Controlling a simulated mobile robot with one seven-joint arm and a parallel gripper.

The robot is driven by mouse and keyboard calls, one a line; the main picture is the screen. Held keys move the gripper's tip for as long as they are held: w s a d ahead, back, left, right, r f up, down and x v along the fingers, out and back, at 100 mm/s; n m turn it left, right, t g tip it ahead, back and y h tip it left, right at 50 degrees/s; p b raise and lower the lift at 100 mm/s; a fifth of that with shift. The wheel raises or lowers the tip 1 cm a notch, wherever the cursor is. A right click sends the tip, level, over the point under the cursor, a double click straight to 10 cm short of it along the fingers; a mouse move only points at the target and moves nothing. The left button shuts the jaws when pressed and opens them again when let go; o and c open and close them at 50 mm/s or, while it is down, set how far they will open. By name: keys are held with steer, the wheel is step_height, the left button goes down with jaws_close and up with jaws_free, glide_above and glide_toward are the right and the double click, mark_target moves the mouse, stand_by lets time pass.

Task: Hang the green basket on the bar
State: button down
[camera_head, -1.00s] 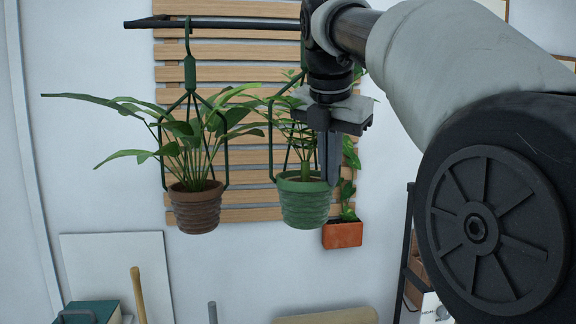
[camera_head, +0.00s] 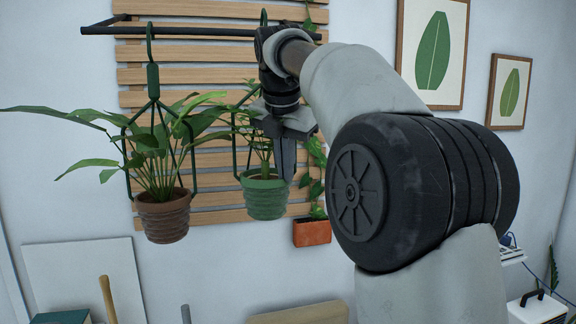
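The green basket (camera_head: 264,199) is a ribbed green pot with a leafy plant and dark green hanger rods. It hangs upright at the wall, right of a brown basket. A dark green hook (camera_head: 263,17) shows at the top of the dark bar (camera_head: 190,31), above the green basket; my arm hides much of the hanger below it. My gripper (camera_head: 286,165) points down in front of the green basket's right side. Its fingers overlap in this view, so their opening is hidden. I cannot tell whether they touch the basket or hanger.
The brown basket (camera_head: 163,216) hangs from the same bar on the left, its leaves spreading widely. A wooden slat panel (camera_head: 190,77) is behind. An orange planter (camera_head: 312,233) is at lower right of the green basket. Pale boards (camera_head: 82,275) and wooden handles stand below.

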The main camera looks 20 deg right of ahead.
mark_target(285, 185)
steer(key=shift+w, duration=0.4)
steer(key=shift+s+f+b, duration=0.1)
steer(key=shift+f+b, duration=0.8)
steer(key=shift+f, duration=0.55)
steer(key=c, duration=1.9)
jaws_free()
steer(key=shift+c, duration=0.2)
steer(key=shift+f, duration=0.1)
steer(key=p+v, duration=0.2)
steer(key=v, duration=1)
steer(key=s+a+f+m, duration=0.2)
steer(key=s+f+m, duration=0.2)
steer(key=s+m, duration=0.25)
steer(key=s+f+m+y, duration=0.1)
steer(key=s+f+m, duration=0.8)
steer(key=f, duration=0.3)
steer(key=s+f+m+t, duration=0.1)
steer(key=s+f+m, duration=0.9)
steer(key=f+m, duration=0.1)
steer(key=shift+s+d+f+y, duration=0.3)
steer(key=shift+f+y, duration=0.1)
steer(key=shift+f, duration=0.5)
